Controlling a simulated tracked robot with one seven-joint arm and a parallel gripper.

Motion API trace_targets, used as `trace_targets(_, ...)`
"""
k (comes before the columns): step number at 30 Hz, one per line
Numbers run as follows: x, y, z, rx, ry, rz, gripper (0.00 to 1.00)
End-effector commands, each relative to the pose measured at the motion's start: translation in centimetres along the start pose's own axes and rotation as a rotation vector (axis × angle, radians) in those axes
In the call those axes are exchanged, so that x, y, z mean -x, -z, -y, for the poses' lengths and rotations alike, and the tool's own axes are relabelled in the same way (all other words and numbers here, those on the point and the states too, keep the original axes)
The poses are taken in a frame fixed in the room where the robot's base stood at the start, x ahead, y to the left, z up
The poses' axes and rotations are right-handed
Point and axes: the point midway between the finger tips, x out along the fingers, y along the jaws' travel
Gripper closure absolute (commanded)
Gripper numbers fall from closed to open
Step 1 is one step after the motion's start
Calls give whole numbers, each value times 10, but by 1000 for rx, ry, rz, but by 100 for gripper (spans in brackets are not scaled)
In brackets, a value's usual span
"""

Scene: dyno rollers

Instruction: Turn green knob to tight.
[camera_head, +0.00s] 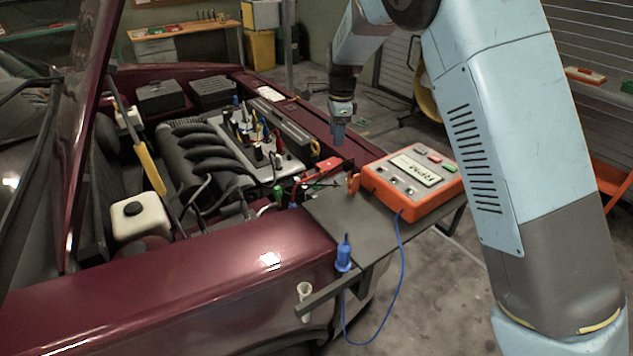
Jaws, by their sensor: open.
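A small green knob-like part (278,194) stands at the near edge of the engine bay, just left of the dark shelf. It is small in view, and its tight or loose marking cannot be read. My gripper (339,138) hangs from my arm, pointing down, to the right of the engine and above and beyond the green part. It is apart from the green part. Its jaws are open, and nothing shows between them. Several small coloured knobs or plugs (256,135) stand on the grey plate of the engine; they are too small to tell apart clearly.
An orange RPM meter (415,183) sits on the dark shelf (345,222) at the car's edge. A blue clamp (343,253) with a blue cable is at the shelf's near edge. Red and black leads (299,190) lie close to the green part. A raised hood stands left.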

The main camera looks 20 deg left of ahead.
Motion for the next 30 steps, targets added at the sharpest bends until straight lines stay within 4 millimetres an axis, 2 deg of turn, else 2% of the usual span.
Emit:
trace_targets(1,-15,-13,5,-16,-8,-12,46)
trace_targets(4,-37,-33,12,-54,-17,-27,46)
trace_targets(10,-59,-53,18,-93,-23,-46,46)
trace_targets(17,-79,-54,18,-100,-26,-48,46)
trace_targets(30,-154,-50,16,-100,-26,-48,46)
